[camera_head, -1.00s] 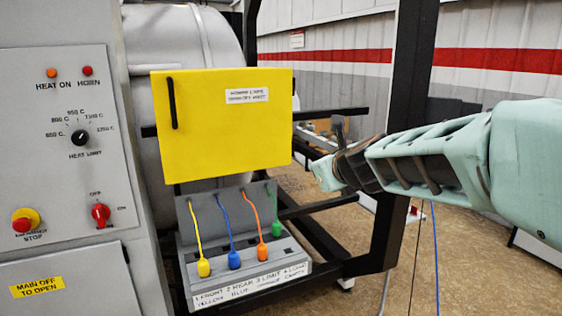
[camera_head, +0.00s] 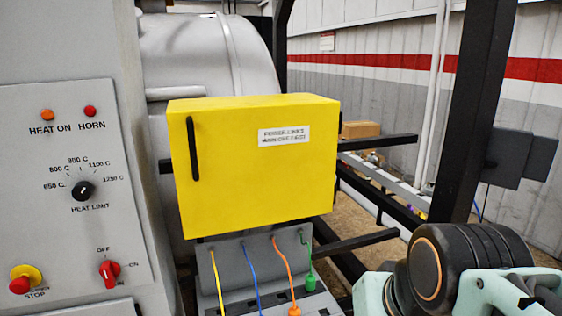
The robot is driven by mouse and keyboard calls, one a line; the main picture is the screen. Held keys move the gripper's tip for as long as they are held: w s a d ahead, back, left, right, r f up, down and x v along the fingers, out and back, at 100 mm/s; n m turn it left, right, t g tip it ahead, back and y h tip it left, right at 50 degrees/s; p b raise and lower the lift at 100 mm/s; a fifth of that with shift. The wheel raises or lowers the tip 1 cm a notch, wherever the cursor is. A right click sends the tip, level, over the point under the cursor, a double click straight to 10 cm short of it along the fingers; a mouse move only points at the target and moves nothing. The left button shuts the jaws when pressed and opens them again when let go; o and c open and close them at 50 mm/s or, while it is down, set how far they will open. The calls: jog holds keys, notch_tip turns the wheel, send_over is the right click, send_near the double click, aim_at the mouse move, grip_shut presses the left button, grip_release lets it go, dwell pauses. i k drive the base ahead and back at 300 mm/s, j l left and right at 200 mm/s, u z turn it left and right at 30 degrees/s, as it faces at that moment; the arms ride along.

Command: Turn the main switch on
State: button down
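The main switch (camera_head: 109,273) is a red rotary knob low on the grey control panel at the left. OFF is printed above it and ON to its right. Its pale mark seems to point up toward OFF, but it is small. My arm's black joint and pale green links show at the bottom right, well apart from the switch. I cannot make out my gripper's fingers in this view.
A yellow box (camera_head: 255,165) with a black handle stands out right of the panel. Below it, coloured leads enter a grey block (camera_head: 235,270). A red emergency stop (camera_head: 22,280) on a yellow base is left of the switch. A black post (camera_head: 482,110) stands at right.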

aim_at(109, 270)
jog(key=u, duration=1.6)
jog(key=i+l+u, duration=0.1)
jog(key=u, duration=0.25)
jog(key=i+l+u, duration=0.15)
jog(key=u, duration=0.15)
